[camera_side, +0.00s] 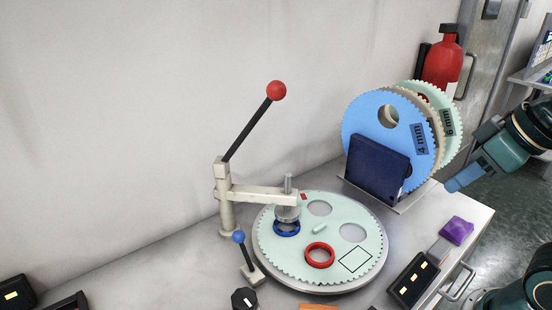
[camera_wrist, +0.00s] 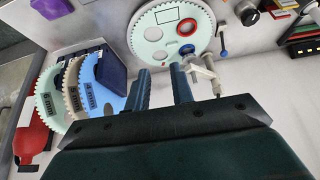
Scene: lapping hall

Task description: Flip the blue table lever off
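The blue table lever is a short dark rod with a blue ball (camera_side: 239,237) on top and a pale base (camera_side: 252,274) on the table, left of the round plate. In the side view its rod leans up and to the left. In the wrist view the blue lever (camera_wrist: 222,30) shows small, right of the plate. My gripper (camera_side: 462,182) is at the right in the side view, high beside the gear discs and far from the lever. In the wrist view its two fingers (camera_wrist: 161,75) stand apart with nothing between them; it is open and empty.
A tall lever with a red ball (camera_side: 276,90) and a pale press arm rise behind the round toothed plate (camera_side: 290,262). Large upright discs (camera_side: 378,115) stand between my gripper and the plate. A black knob (camera_side: 244,299), purple block (camera_side: 457,230) and switch box (camera_side: 412,280) lie near the front.

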